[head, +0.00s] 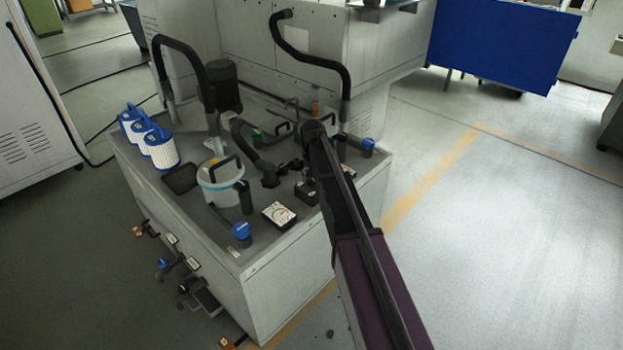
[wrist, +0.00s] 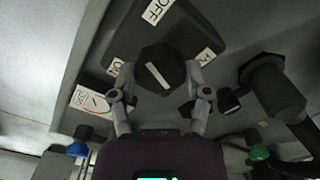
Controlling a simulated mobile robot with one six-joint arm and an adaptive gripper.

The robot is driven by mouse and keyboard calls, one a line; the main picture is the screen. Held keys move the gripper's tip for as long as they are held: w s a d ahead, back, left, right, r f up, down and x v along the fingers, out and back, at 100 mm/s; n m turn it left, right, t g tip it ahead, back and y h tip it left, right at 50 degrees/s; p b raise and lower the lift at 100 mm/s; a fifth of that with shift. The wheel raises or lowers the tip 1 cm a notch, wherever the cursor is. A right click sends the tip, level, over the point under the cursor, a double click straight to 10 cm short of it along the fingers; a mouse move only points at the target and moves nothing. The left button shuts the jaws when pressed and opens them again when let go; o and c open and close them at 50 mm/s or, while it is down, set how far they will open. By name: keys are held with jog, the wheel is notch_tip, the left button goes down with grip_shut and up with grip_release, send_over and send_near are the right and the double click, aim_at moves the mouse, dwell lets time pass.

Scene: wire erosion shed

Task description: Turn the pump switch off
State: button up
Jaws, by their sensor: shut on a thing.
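The pump switch is a black box with a round dark knob (wrist: 158,72) that carries a white bar. In the wrist view an OFF label (wrist: 155,11) lies above the knob, an ON label (wrist: 115,67) at its left, and a partly hidden label starting with P (wrist: 205,57) at its right. The bar slants from upper left to lower right. My gripper (wrist: 160,76) is shut on the knob, one finger on each side. In the head view the switch box (head: 307,192) shows beside my arm, which hides the knob and fingers.
A white gauge plate (head: 279,214) lies left of the switch on the tank top (head: 215,230). A white pot (head: 222,182), a dark hose (head: 255,150), blue-capped valves (head: 241,231) and white filters (head: 160,150) stand around. The floor at right is clear.

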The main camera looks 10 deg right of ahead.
jog(key=shift+s+m, duration=0.15)
jog(key=shift+m, duration=0.65)
jog(key=o, duration=1.1)
jog(key=shift+o, duration=0.2)
